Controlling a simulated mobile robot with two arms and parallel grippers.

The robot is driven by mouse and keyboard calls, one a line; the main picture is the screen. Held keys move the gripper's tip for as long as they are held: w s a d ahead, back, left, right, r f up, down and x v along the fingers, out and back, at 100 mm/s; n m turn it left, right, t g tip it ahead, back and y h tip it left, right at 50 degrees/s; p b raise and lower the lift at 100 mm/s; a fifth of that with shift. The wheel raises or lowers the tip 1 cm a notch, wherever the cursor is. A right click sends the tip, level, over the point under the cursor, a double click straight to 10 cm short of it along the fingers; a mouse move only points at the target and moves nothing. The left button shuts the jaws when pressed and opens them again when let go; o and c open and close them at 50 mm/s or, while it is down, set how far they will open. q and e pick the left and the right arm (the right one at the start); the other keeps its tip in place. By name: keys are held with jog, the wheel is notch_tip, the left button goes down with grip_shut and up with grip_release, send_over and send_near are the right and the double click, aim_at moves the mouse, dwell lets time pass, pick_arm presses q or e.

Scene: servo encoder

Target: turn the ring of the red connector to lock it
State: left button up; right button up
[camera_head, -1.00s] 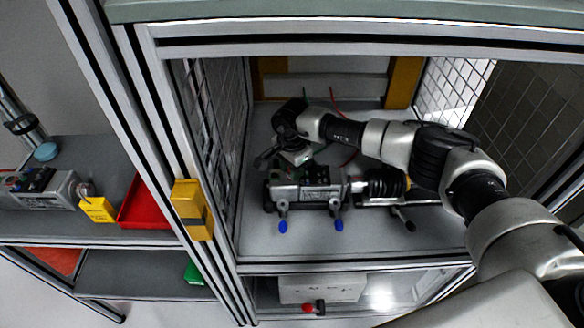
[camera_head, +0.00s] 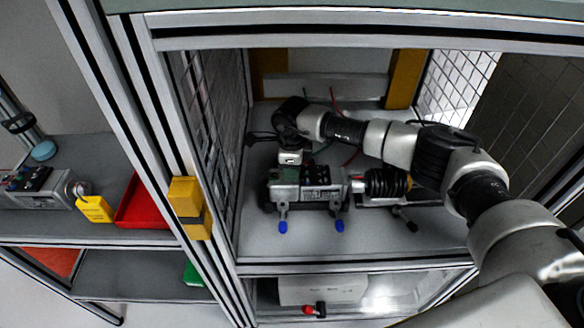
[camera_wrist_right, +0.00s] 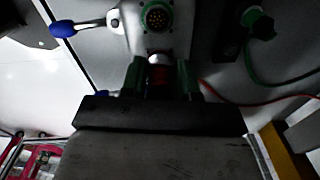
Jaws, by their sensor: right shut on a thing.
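My right gripper (camera_wrist_right: 160,80) points at the connector panel in the wrist view. Its two green-padded fingers are shut on the red connector (camera_wrist_right: 159,82), a dark red body with a bright metal end. Shadow hides much of the connector and how far it sits in any socket. A round green-rimmed socket (camera_wrist_right: 156,15) with visible pins faces me just beyond it. In the head view the right gripper (camera_head: 287,150) is at the left end of the grey servo unit (camera_head: 310,180); its fingertips and the red connector do not show clearly. My left gripper is not in view.
Blue-tipped levers (camera_head: 283,226) stick out in front of the unit. A green plug (camera_wrist_right: 258,22) with its cable and a red cable (camera_wrist_right: 250,105) lie close to the gripper. A mesh wall (camera_head: 212,130) stands left of the wrist. A red bin (camera_head: 146,205) is outside the frame.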

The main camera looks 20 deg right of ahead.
jog(key=m, duration=0.6)
jog(key=shift+m, duration=0.4)
dwell(0.4)
jog(key=o, duration=0.6)
jog(key=shift+o, duration=0.2)
notch_tip(320, 180, up, 11)
jog(key=shift+f, duration=0.1)
jog(key=shift+o, duration=0.5)
